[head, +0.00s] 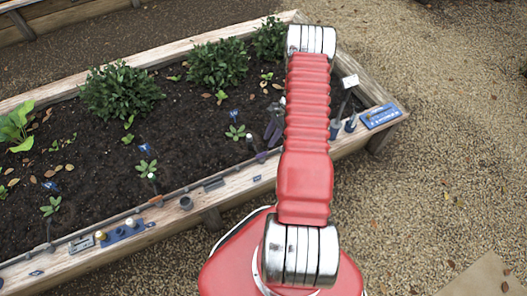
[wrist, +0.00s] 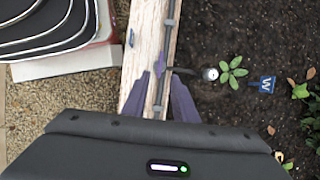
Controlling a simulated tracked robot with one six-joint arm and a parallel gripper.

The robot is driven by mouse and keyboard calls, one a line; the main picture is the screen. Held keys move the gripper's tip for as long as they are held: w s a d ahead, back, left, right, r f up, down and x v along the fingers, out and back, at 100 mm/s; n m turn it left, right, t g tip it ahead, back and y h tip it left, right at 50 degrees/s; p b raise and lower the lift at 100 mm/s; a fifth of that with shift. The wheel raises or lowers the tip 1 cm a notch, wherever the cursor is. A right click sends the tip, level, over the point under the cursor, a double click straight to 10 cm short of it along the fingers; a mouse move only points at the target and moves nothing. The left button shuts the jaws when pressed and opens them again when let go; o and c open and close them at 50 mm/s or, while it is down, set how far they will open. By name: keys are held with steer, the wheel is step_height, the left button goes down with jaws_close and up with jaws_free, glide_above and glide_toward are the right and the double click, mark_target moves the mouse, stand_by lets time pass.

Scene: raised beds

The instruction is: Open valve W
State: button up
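The blue tag marked W (wrist: 267,84) stands in the soil beside a small green plant (wrist: 232,73) and a round white-topped fitting (wrist: 211,74) in the wrist view. A dark tube runs from the fitting to a small purple valve handle (wrist: 161,64) on the pipe along the bed's wooden rim. The handle seems to lie roughly along the pipe. My gripper (wrist: 162,82) is open, its two purple fingers apart, with the handle just ahead of and between the tips; contact cannot be made out.
The raised bed's wooden rim (head: 232,190) carries small fittings and blue plates. Bushes (head: 218,62) grow at the back of the bed. A blue sign (head: 380,116) sits on the right corner. Gravel (head: 450,150) to the right is open.

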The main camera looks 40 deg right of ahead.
mark_target(263, 153)
steer(key=x, duration=0.9)
steer(key=shift+w+f, duration=0.1)
steer(key=shift+f, duration=0.1)
steer(key=shift+c, duration=0.5)
jaws_close()
